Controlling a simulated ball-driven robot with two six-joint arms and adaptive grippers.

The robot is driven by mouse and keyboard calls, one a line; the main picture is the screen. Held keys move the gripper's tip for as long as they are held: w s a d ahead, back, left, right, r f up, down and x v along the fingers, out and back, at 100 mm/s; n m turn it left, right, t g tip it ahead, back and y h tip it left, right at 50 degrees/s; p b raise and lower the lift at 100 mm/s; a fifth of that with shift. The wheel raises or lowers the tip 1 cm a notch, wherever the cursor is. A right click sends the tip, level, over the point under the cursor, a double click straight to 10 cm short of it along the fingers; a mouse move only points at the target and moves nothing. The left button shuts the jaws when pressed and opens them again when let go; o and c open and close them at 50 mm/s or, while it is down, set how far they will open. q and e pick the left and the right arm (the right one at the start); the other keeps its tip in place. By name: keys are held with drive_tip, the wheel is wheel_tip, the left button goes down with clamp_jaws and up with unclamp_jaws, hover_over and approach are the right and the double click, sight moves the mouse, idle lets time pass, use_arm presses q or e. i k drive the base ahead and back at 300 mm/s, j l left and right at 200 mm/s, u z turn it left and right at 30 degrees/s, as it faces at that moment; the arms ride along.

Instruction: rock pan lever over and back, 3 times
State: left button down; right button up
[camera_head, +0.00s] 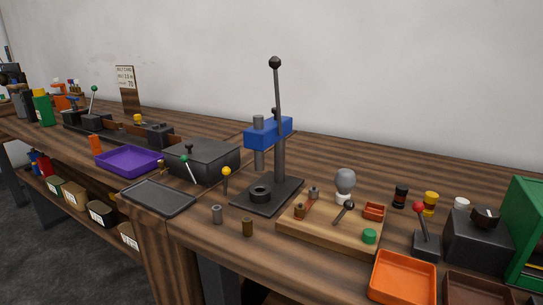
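Several levers show, and I cannot tell for sure which is the pan lever. A green-knobbed lever (187,166) tilts beside a dark grey box (210,152), behind a flat dark tray or pan (150,207). A yellow-knobbed lever (226,180) stands nearly upright to the right of that pan. A red-knobbed lever (422,226) leans left on a dark base at the right. Another green-knobbed lever (92,101) stands far back at left. Neither of my grippers is in view.
A tall press with a blue head (268,133) stands mid-bench. A wooden board (327,237) carries a bulb and small parts. A purple tray (129,171) lies at left, an orange tray (403,277) at front right. A green box (527,235) bounds the right.

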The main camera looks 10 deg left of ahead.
sight(184, 158)
drive_tip(key=i+j+z, duration=0.1)
drive_tip(key=j+z, duration=0.9)
drive_tip(key=k+j+z, duration=0.15)
drive_tip(key=j+z, duration=0.3)
drive_tip(key=j, duration=0.15)
drive_tip(key=k+j+z, duration=0.2)
drive_tip(key=j+z, duration=0.3)
